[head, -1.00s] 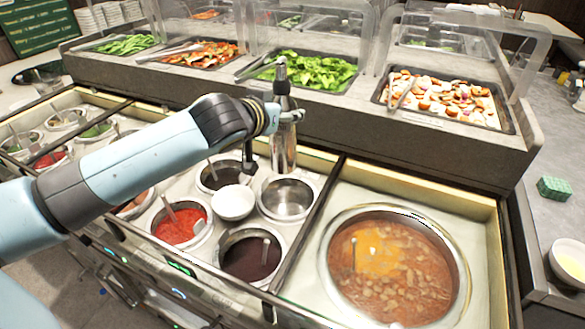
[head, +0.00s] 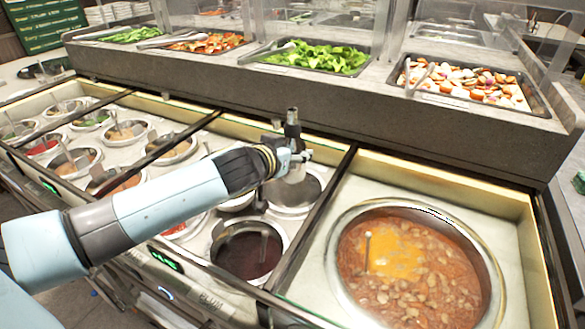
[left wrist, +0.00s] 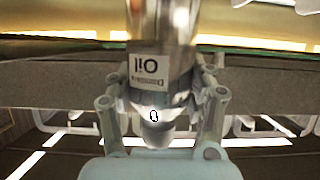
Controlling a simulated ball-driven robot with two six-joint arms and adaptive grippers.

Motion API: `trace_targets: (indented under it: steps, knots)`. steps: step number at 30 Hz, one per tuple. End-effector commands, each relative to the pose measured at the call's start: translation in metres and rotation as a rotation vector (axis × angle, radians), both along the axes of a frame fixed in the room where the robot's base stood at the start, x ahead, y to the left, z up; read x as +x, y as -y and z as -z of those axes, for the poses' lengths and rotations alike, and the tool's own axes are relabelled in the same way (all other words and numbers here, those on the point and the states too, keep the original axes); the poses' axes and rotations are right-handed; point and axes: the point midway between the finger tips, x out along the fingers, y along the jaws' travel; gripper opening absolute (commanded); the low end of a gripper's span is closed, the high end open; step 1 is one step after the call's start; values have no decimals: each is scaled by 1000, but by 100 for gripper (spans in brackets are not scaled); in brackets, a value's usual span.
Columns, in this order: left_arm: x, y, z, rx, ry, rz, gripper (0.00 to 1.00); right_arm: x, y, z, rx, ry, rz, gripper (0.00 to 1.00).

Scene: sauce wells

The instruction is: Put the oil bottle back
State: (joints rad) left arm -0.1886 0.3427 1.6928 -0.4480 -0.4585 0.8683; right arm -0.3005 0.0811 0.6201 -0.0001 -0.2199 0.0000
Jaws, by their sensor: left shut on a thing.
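The oil bottle (head: 292,128) is a silver metal bottle with a dark top, standing roughly upright in the head view. My left gripper (head: 292,160) is shut on it, around its upper part. The bottle's lower part shows against the empty metal well (head: 308,196) below the gripper; I cannot tell whether it touches the well's bottom. In the left wrist view the bottle (left wrist: 163,22) carries a white label reading "Oil", upside down, between the fingers of the gripper (left wrist: 160,100). My right gripper is not in view.
A well of dark sauce (head: 245,252) with a spoon lies in front of the metal well. A big pot of soup (head: 410,270) stands to the right past a divider. A raised grey counter (head: 380,125) with food trays runs behind. My left arm hides several sauce wells.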

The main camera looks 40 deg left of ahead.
Motion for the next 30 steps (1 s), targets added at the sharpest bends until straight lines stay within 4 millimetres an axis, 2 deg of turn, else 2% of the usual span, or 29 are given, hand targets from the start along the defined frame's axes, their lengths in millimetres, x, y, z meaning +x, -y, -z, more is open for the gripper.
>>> trace_targets:
  steps: [10,22,23,28,30]
  knots:
    - [0,0,42,0,1,0,0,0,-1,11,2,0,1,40]
    - [0,0,46,0,2,1,0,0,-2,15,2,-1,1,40]
    - [0,0,47,0,0,1,55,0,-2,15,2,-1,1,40]
    - [0,0,46,0,1,1,77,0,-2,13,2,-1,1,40]
    - [0,0,46,0,1,1,77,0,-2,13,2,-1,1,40]
